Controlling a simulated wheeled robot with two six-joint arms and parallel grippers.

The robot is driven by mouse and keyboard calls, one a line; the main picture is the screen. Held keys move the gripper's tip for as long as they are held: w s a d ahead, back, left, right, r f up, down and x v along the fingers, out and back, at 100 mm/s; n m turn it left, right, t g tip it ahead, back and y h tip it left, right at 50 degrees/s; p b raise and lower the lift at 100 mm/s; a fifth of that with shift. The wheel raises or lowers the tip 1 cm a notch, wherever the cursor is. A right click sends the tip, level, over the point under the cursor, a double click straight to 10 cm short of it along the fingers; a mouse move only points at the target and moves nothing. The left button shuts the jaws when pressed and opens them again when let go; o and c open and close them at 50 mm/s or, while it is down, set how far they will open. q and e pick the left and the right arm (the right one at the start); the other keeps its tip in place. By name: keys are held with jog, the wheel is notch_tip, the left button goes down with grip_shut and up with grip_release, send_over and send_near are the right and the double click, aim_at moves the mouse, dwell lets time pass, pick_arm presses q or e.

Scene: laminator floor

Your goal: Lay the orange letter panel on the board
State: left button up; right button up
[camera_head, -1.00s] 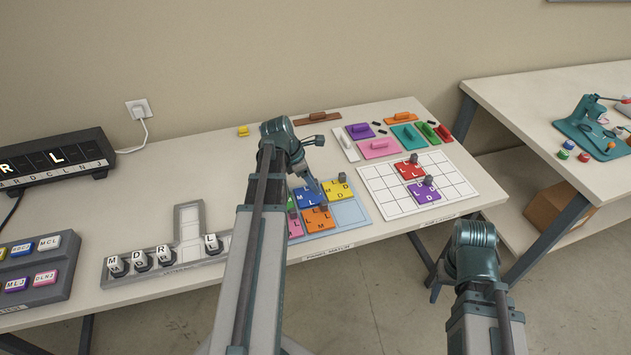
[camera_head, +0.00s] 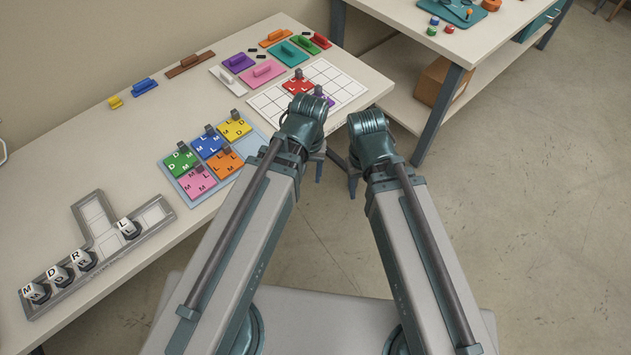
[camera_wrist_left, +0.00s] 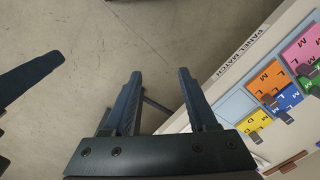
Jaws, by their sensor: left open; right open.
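The orange letter panel (camera_head: 226,163) lies flat with its grey tab on the light-blue tray (camera_head: 190,198), beside the pink, green, blue and yellow letter panels. It also shows in the left wrist view (camera_wrist_left: 264,80). The white grid board (camera_head: 347,83) lies further back on the table, with a red panel (camera_head: 298,86) and a purple panel (camera_head: 326,97) on it; my left arm hides part of it. My left gripper (camera_head: 319,174) is open and empty, off the table's front edge; its fingers show over floor in the wrist view (camera_wrist_left: 158,75). My right gripper (camera_head: 352,186) is open close beside it.
A grey T-shaped rack (camera_head: 100,240) with letter blocks stands at left. Coloured handled blocks, such as a pink one (camera_head: 262,73), lie behind the board. A second table (camera_head: 415,30) with a cardboard box (camera_head: 440,82) below is at the back right. Floor is clear at right.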

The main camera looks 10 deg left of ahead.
pick_arm(q)
jog(key=s+d+m, duration=0.1)
jog(key=m, duration=0.1)
jog(key=s+d+m, duration=0.1)
jog(key=m, duration=0.1)
jog(key=shift+s+d+y, duration=0.3)
jog(key=shift+y, duration=0.1)
dwell(0.7)
